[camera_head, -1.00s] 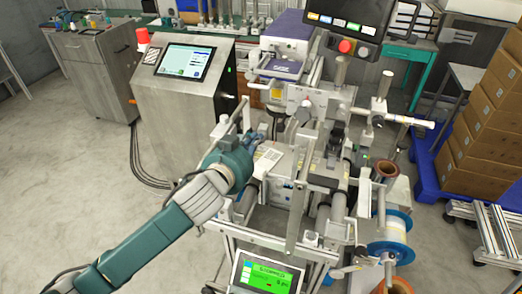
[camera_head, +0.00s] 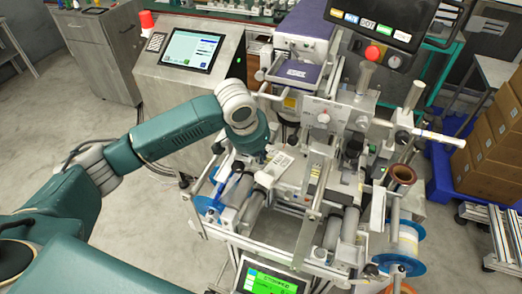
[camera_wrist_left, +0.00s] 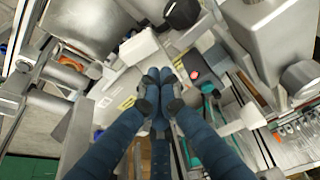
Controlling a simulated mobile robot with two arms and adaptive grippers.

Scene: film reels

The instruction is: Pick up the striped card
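My left gripper (camera_head: 259,157) points down over the machine, partly hidden under my wrist. In the left wrist view, the dark blue fingers (camera_wrist_left: 159,75) come together at their tips above the grey machine surface. I see nothing held between them. Whether they touch the surface is unclear. My right gripper is in neither view.
Metal rails and rollers (camera_head: 238,208) crowd the working area. A white film reel with blue flanges (camera_head: 402,250) is at the right. A touchscreen cabinet (camera_head: 190,58) stands behind my arm. A green-lit screen (camera_head: 268,281) is at the front. Open floor lies at the left.

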